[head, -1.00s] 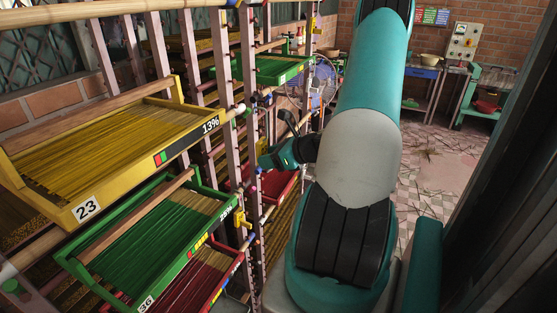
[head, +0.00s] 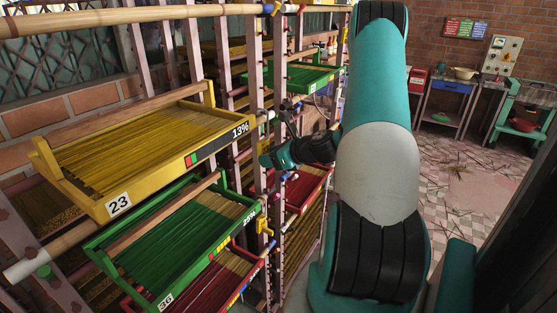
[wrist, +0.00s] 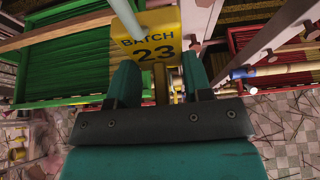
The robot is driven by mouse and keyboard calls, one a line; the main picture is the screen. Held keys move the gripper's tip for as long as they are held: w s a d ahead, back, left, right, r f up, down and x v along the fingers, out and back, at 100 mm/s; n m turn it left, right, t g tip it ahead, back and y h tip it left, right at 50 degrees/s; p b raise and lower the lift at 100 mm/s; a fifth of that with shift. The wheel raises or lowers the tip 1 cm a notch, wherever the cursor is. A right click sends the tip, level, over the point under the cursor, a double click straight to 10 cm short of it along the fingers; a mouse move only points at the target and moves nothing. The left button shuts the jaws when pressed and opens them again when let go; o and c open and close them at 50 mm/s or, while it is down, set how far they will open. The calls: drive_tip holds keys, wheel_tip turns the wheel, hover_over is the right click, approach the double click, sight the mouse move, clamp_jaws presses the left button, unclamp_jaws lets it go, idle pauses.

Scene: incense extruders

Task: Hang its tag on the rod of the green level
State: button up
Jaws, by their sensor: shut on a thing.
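My gripper (wrist: 161,78) is shut on a yellow tag (wrist: 150,42) marked "BATCH 23", which stands up between the fingers in the wrist view. In the head view my gripper (head: 268,159) is beside the rack post, right of the trays; the tag cannot be made out there. The yellow tray (head: 150,140) marked 23 and 13% is on an upper level. The green tray (head: 180,235) marked 36 is below it. In the wrist view a green tray (wrist: 70,65) lies beyond the tag, at left. Which rod belongs to the green level is unclear.
A red tray (head: 205,283) sits below the green one. Another green tray (head: 305,76) is farther back. In the wrist view a pinkish post and a blue-ended rod (wrist: 240,73) stand close at right. Tiled floor (head: 465,185) is open at right.

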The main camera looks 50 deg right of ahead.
drive_tip(key=shift+w+a, duration=0.1)
drive_tip(key=shift+w, duration=0.7)
drive_tip(key=shift+w+f, duration=0.1)
drive_tip(key=shift+f, duration=0.25)
drive_tip(key=shift+f+b, duration=0.75)
drive_tip(key=shift+f, duration=0.1)
drive_tip(key=o, duration=1.3)
